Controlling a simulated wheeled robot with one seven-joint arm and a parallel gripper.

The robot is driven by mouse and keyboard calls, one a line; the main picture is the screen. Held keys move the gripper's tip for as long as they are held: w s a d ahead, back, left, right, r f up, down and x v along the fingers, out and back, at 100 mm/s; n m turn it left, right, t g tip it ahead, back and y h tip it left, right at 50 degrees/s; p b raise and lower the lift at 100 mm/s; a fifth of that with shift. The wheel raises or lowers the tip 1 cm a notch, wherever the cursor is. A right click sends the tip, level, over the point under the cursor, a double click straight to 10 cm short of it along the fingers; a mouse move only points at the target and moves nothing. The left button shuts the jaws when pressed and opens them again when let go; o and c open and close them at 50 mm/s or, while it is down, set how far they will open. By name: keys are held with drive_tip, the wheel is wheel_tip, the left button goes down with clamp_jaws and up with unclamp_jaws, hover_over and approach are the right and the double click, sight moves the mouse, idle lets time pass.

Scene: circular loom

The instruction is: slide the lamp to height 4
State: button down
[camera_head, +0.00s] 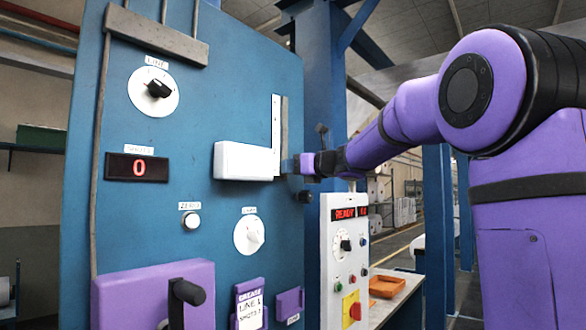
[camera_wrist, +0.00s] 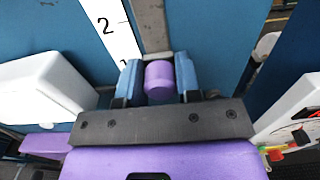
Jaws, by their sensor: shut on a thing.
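The lamp (camera_head: 243,162) is a white box on the blue panel, at the lower end of an upright white scale strip (camera_head: 276,125). The wrist view shows the white box on the left (camera_wrist: 45,88), and the scale (camera_wrist: 108,28) with a 2 and part of a 1 below it; the lower marks are hidden. My gripper (camera_head: 291,166) is at the lamp's right side, by the foot of the strip. In the wrist view its blue fingers (camera_wrist: 159,70) are shut on a purple round knob (camera_wrist: 159,84). The knob's join to the lamp is hidden.
A grey rail (camera_head: 284,125) runs upright beside the scale. The blue panel (camera_head: 225,80) also carries a LINE dial (camera_head: 153,92), a display (camera_head: 137,167) reading 0 and a lower dial (camera_head: 249,235). A white control box (camera_head: 345,260) stands to the right, below my arm.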

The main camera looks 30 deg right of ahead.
sight(286, 120)
wheel_tip(286, 120, up, 14)
drive_tip(key=shift+f, duration=0.25)
drive_tip(key=c, duration=0.8)
unclamp_jaws()
drive_tip(key=shift+s, duration=0.1)
drive_tip(key=v, duration=1)
drive_tip(key=shift+s, duration=0.35)
drive_tip(key=shift+d, duration=0.1)
